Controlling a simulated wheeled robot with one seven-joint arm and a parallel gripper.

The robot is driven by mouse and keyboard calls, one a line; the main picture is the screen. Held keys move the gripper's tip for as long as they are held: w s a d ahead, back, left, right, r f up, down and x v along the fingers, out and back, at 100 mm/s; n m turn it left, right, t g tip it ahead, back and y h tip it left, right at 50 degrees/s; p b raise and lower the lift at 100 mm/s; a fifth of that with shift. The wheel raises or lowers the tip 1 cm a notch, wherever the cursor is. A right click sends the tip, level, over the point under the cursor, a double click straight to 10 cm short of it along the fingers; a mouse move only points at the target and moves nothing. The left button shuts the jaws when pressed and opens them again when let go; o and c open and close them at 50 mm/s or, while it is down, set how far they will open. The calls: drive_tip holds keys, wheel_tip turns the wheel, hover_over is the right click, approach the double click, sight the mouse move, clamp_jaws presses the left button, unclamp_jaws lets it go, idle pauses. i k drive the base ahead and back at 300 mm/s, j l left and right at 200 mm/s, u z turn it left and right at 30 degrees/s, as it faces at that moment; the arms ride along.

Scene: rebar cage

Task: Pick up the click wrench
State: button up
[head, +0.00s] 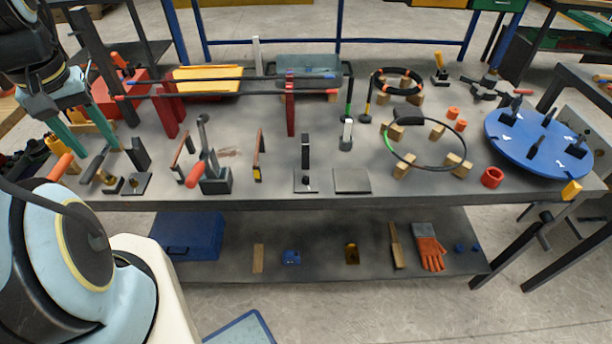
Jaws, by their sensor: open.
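My gripper (100,151) is at the left end of the workbench in the head view, with its two teal fingers spread and pointing down. Nothing shows held between them. A tool with a red handle and a grey shaft (204,138), which looks like the click wrench, leans in a dark block to the right of my gripper, apart from it. I cannot tell for certain which tool is the click wrench.
The grey workbench (235,190) carries red uprights (290,108) with long bars across them, black rings (430,147) on wooden blocks, and a blue disc (540,145) at right. A lower shelf (320,262) holds a blue case (188,235) and orange gloves (430,250).

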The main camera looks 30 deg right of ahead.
sight(88, 176)
drive_tip(key=i+j+u, duration=0.1)
drive_tip(key=j, duration=0.25)
drive_tip(key=i+j+u, duration=0.1)
drive_tip(key=j, duration=0.25)
drive_tip(key=i+j, duration=0.2)
drive_tip(key=j, duration=0.15)
drive_tip(key=i+j+u, duration=0.15)
drive_tip(key=j, duration=0.2)
